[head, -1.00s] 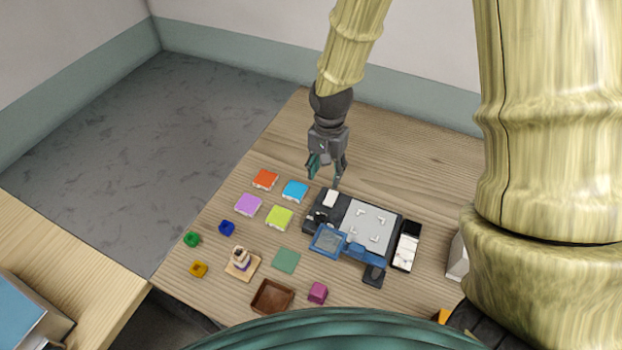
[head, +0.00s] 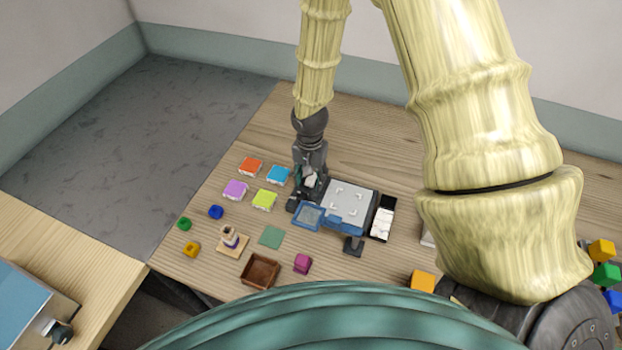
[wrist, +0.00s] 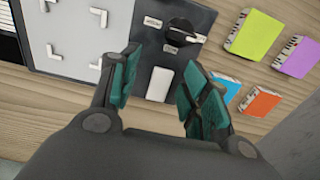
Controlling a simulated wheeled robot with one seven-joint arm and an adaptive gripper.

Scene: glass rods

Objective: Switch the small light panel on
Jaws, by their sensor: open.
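The small light panel (head: 350,197) is a pale grey plate with white corner marks on a dark base at the middle of the table. It also shows at the upper left of the wrist view (wrist: 72,40). On its dark base are a white rectangular switch (wrist: 159,82) and a black knob (wrist: 181,33) with small labels. My gripper (wrist: 158,80) is open, with its teal-padded fingers on either side of the white switch in the picture. Nothing is held. I cannot tell whether a finger touches the switch. In the head view my gripper (head: 310,186) covers the base's left end.
Orange (head: 251,166), blue (head: 278,175), purple (head: 236,189) and lime (head: 264,200) blocks lie left of the panel. A blue-framed square (head: 309,216) is at its front. A black-and-white tray (head: 382,220) stands at its right, and a brown box (head: 260,272) in front.

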